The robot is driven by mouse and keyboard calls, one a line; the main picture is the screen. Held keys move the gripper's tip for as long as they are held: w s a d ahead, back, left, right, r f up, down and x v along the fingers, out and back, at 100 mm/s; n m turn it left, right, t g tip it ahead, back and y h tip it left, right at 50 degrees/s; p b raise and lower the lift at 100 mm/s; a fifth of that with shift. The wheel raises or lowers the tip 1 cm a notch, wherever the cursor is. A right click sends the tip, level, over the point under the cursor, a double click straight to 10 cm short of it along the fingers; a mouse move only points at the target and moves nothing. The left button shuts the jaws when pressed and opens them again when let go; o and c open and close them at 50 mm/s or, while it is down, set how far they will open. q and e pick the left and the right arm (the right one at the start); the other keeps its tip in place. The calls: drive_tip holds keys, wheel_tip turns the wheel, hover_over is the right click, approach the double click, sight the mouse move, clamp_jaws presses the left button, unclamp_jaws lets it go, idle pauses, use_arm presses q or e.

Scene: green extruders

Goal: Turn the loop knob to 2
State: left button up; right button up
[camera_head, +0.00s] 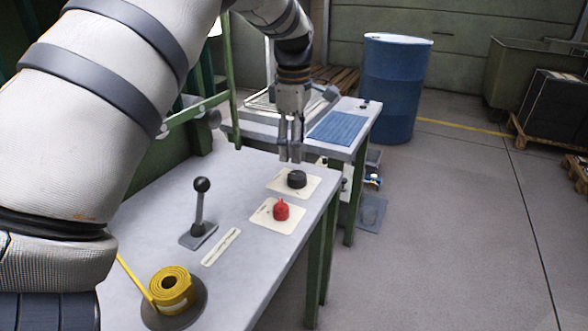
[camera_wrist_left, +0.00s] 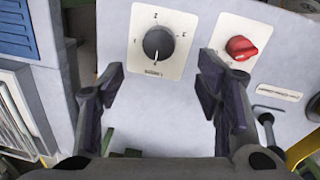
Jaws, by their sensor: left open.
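A black round knob (camera_head: 297,179) sits on a cream label plate on the grey table, near its right edge. In the wrist view the black knob (camera_wrist_left: 158,44) shows from above, with numbers around it; a 2 seems to stand above it. A light mark on the knob lies toward its lower side; the plate's word is too small to read surely. My left gripper (camera_head: 290,155) points down just above and behind the knob, apart from it. Its fingers (camera_wrist_left: 161,72) are open and empty, with the knob between and beyond them in the wrist view. My right gripper is out of view.
A red knob (camera_head: 281,210) on its own plate sits close to the black one. A black-balled lever (camera_head: 201,200) and a yellow tape roll (camera_head: 172,288) stand nearer on the table. A second table with a blue mat (camera_head: 338,127) and a blue barrel (camera_head: 394,85) are behind.

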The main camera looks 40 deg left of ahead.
sight(295, 175)
use_arm(q)
drive_tip(key=f, duration=0.8)
drive_tip(key=shift+w+a+f, duration=0.2)
drive_tip(key=shift+w, duration=0.05)
drive_tip(key=c, duration=1.2)
